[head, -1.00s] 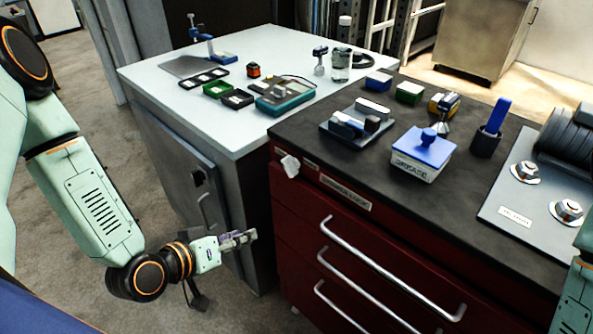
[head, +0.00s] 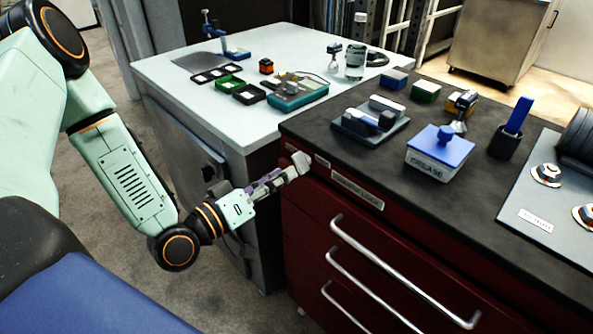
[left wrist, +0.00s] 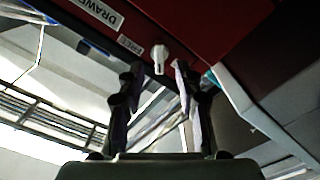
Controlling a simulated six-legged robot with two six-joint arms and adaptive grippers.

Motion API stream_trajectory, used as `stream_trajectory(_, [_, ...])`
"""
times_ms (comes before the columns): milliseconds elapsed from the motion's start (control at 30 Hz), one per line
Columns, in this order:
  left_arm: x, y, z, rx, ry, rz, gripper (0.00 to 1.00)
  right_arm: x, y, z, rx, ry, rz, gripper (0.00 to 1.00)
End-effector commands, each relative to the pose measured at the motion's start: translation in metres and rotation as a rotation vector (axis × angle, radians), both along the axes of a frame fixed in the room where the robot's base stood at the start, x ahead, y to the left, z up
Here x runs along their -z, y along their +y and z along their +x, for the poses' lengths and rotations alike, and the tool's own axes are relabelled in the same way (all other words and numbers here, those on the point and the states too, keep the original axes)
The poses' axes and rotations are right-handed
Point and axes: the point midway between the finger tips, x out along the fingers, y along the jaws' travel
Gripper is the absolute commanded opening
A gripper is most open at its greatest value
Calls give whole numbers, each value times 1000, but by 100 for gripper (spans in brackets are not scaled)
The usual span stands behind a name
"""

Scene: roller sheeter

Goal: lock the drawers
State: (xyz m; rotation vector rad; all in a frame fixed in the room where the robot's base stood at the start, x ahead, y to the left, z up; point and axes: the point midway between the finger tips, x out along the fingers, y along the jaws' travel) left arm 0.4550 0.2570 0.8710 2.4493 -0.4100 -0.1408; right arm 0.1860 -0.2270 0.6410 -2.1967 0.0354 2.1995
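The red drawer cabinet (head: 350,228) has a pale key-like knob (head: 300,161) at its upper left front corner, beside a small label and a longer label (head: 357,189). In the left wrist view the knob (left wrist: 159,57) sticks out from the red front (left wrist: 205,25). My left gripper (head: 287,174) is just in front of the knob, at about its height. In the left wrist view its two fingers (left wrist: 158,78) are apart, with the knob between their tips and a gap visible on each side. My right gripper is not in view.
Long metal drawer handles (head: 395,270) run across the red front. A white-topped bench (head: 185,88) adjoins on the left with trays and a teal device (head: 297,93). On the dark top (head: 385,165) stand a blue-lidded box (head: 438,157) and tools.

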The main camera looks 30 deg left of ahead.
Motion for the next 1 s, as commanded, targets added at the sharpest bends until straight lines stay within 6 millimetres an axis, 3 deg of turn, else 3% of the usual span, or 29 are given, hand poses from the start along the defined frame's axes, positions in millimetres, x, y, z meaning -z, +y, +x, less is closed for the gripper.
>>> stream_trajectory(400, [1, -15, 40, 6, 0, 3, 35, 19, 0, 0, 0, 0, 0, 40])
stream_trajectory(833, [0, -17, 46, 3, 1, 0, 35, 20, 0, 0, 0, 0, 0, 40])
stream_trajectory(1000, [0, -17, 46, 3, 1, 0, 22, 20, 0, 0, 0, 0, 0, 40])
